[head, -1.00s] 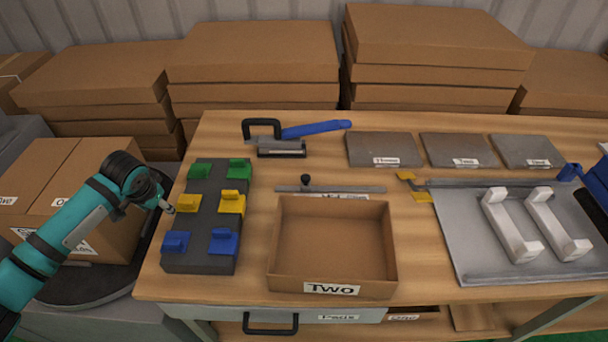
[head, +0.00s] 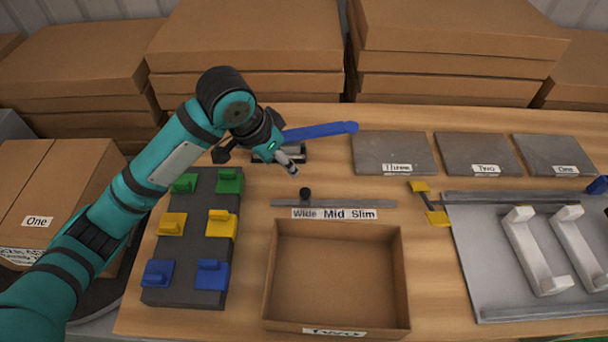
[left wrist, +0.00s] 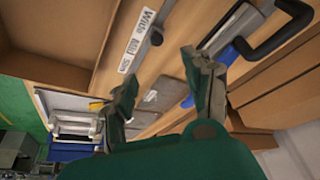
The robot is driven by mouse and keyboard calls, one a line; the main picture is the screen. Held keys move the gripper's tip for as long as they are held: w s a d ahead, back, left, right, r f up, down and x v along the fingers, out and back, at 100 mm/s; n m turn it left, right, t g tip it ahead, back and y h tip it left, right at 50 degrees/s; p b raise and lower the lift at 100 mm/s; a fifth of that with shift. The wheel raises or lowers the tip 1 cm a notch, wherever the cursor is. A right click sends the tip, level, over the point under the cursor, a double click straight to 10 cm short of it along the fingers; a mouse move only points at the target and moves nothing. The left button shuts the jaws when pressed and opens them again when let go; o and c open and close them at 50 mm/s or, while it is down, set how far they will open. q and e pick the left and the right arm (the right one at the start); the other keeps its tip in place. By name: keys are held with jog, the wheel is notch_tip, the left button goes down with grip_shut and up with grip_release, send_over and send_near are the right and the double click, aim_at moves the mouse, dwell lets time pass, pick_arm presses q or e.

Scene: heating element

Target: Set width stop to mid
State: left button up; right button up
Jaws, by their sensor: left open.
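The width stop is a grey rail (head: 350,203) on the table with a black knob (head: 305,193). The knob stands near the rail's left end, over the word Wide on the label strip (head: 333,214), which reads Wide, Mid, Slim. In the left wrist view the knob (left wrist: 156,38) and label (left wrist: 136,42) lie beyond the fingertips. My left gripper (head: 290,165) is open and empty, above and just behind the knob, apart from it. Its two spread fingers show in the left wrist view (left wrist: 160,68). My right gripper is out of view.
An open cardboard box (head: 335,275) marked Two stands right in front of the rail. A blue-handled tool (head: 320,131) lies behind my gripper. A dark block (head: 190,285) with coloured pieces is at left, grey plates (head: 394,153) at back right.

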pick_arm(q)
send_near(305, 192)
jog(key=p+x, duration=0.1)
jog(key=x, duration=0.7)
jog(key=shift+w+f, duration=0.1)
jog(key=shift+f, duration=0.25)
jog(key=shift+c, duration=0.2)
jog(key=c, duration=0.9)
grip_shut()
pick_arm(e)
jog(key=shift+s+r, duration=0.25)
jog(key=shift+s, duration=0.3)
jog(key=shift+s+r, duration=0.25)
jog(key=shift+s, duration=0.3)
